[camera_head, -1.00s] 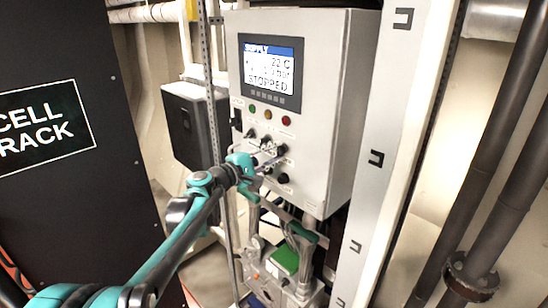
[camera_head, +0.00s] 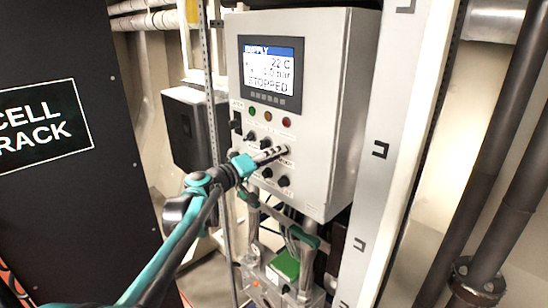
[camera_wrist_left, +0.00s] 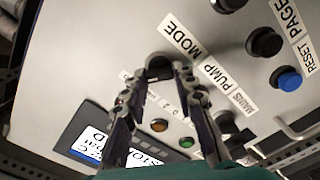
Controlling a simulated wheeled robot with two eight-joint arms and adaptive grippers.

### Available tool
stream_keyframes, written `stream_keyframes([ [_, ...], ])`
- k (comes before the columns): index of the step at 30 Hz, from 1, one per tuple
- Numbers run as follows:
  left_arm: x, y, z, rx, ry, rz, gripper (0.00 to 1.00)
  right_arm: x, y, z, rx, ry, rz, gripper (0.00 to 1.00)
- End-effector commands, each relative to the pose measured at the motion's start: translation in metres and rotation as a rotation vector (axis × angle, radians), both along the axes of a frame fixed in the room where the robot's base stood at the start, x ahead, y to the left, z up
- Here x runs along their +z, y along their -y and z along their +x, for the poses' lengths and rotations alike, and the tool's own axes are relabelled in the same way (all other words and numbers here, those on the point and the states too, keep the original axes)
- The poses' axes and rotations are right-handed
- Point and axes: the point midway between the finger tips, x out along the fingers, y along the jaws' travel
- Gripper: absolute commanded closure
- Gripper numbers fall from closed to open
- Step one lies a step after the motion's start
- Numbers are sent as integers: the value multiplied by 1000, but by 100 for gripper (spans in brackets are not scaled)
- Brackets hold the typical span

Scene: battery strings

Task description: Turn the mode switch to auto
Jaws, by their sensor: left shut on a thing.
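The mode switch (camera_wrist_left: 159,68) is a dark knob on the grey panel front, beside the MODE label (camera_wrist_left: 182,36) in the left wrist view. My left gripper (camera_wrist_left: 161,74) has its two fingers on either side of this knob and is shut on it. In the head view my left gripper (camera_head: 284,151) reaches the right end of the upper knob row on the control cabinet (camera_head: 312,170). The fingertips hide most of the knob there, and I cannot read its setting. My right gripper is not in view.
The cabinet screen (camera_head: 270,70) reads STOPPED above a row of lamps. Several other knobs surround the switch, with the PUMP label (camera_wrist_left: 215,73) and a blue button (camera_wrist_left: 287,79) near it. A black cell rack (camera_head: 85,200) stands at left, and pipes (camera_head: 480,170) run at right.

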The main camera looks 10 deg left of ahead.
Motion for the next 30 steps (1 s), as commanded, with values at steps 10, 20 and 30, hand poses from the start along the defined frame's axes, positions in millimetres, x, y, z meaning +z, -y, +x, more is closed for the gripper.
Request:
stream_keyframes([
  [10,-2,1,-1,-5,78,124,100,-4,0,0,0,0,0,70],
  [20,-2,1,-1,-4,93,148,100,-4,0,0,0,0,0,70],
  [30,-2,1,-1,-3,93,147,52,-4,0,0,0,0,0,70],
])
